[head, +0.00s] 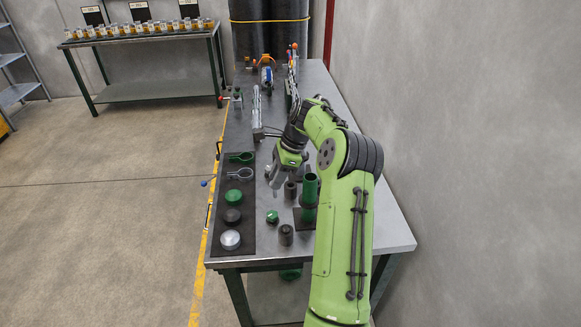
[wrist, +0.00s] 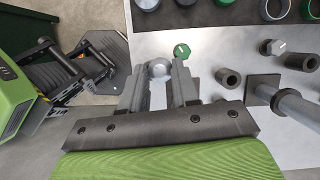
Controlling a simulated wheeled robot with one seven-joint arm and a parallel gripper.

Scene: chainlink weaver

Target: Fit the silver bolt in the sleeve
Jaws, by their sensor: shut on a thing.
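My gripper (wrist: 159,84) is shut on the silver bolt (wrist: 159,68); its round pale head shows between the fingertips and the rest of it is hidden. In the head view my gripper (head: 275,187) hangs over the bench, right of the black mat, and the bolt is not clear there. One dark hollow sleeve (wrist: 228,78) stands to the right of my fingers in the wrist view, apart from them; it also shows in the head view (head: 286,235). A second dark sleeve (wrist: 300,62) is farther right, and in the head view (head: 290,190).
A green bolt (wrist: 181,50) stands close beyond my fingertips. A grey hex-headed bolt (wrist: 272,47) is near the second sleeve. A tall post (head: 310,190) on a dark plate (wrist: 263,88) stands close by. The black mat (head: 218,255) holds caps and rings.

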